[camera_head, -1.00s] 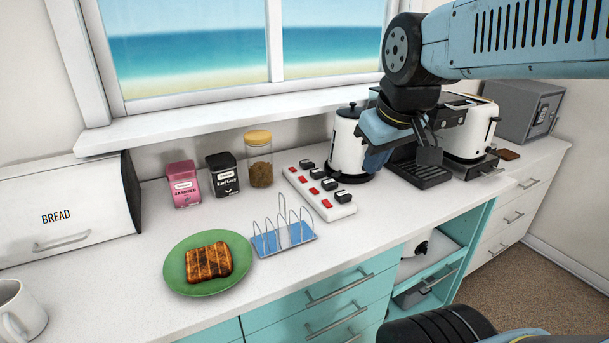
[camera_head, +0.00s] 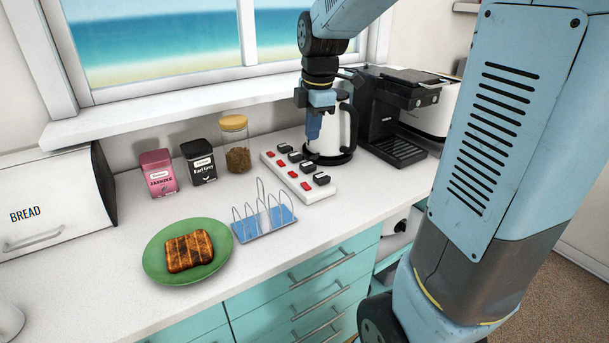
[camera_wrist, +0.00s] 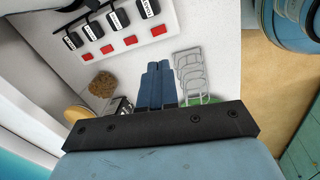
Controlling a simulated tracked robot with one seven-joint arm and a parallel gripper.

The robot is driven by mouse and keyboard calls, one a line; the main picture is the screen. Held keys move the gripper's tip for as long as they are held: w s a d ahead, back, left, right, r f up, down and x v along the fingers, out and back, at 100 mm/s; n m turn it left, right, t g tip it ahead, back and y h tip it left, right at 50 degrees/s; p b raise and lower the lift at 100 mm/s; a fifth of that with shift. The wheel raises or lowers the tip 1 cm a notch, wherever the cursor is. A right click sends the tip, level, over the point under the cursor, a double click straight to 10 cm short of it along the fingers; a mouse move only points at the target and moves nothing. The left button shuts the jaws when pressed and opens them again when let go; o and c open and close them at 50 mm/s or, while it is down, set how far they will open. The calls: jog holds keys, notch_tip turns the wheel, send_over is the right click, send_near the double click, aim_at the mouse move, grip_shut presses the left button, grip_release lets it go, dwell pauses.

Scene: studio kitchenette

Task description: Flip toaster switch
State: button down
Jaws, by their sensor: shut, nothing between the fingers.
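A white power strip (camera_head: 328,190) lies on the counter with a row of red switches (camera_head: 306,187) and black plugs (camera_head: 322,179). The white toaster (camera_head: 430,110) stands at the right behind the coffee machine, partly hidden by my arm. My gripper (camera_head: 313,136) is shut and empty, pointing down above the back part of the strip, in front of the kettle. In the wrist view its blue fingers (camera_wrist: 158,70) show apart from the strip.
A white kettle (camera_head: 332,140) and black coffee machine (camera_head: 380,115) stand close to the gripper. A lidded jar (camera_head: 237,158), two tins (camera_head: 198,162), a toast rack (camera_head: 265,222) and a green plate (camera_head: 153,264) with toast are to the left.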

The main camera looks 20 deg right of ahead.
aim_at(304, 183)
jog(key=shift+w+a+f+n, duration=0.1)
jog(key=shift+w+f+n, duration=0.6)
jog(key=shift+w+n, duration=0.3)
jog(key=f, duration=0.4)
jog(key=w+f, duration=0.1)
jog(key=f, duration=0.9)
jog(key=shift+w+a, duration=0.25)
jog(key=shift+w, duration=0.05)
